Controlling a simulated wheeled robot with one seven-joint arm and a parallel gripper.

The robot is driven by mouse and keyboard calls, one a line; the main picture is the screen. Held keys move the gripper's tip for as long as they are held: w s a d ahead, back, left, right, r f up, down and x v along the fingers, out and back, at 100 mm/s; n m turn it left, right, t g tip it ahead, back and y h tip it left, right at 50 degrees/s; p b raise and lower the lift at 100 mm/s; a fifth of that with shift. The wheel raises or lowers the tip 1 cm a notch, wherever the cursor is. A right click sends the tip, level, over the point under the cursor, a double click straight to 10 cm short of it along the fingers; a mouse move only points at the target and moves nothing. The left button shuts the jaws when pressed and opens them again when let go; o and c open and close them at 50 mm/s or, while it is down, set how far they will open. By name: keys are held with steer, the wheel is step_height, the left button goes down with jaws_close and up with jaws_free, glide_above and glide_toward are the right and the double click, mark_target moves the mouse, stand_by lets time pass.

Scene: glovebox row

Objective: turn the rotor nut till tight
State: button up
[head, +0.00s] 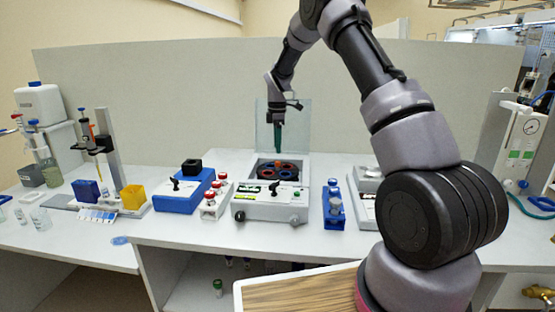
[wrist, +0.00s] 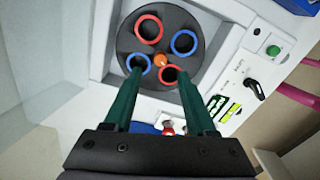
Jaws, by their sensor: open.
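The centrifuge (head: 268,203) stands in the middle of the bench with its clear lid (head: 295,118) raised. In the wrist view its dark round rotor (wrist: 190,60) carries red-ringed and blue-ringed buckets. The orange rotor nut (wrist: 160,60) sits at the rotor's centre. My gripper (wrist: 160,72) is open, with its two green fingers apart and nothing between them. In the head view my gripper (head: 278,138) points down above the rotor. The fingertips lie over the near part of the rotor in the wrist view. I cannot tell their height above the nut.
A blue device (head: 185,192) and a rack of red-capped bottles (head: 213,200) stand left of the centrifuge. A blue tube rack (head: 333,210) stands close on its right. The raised lid is close behind my gripper.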

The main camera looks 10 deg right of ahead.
mark_target(278, 162)
step_height(278, 162, down, 6)
steer(key=shift+f, duration=0.1)
jaws_close()
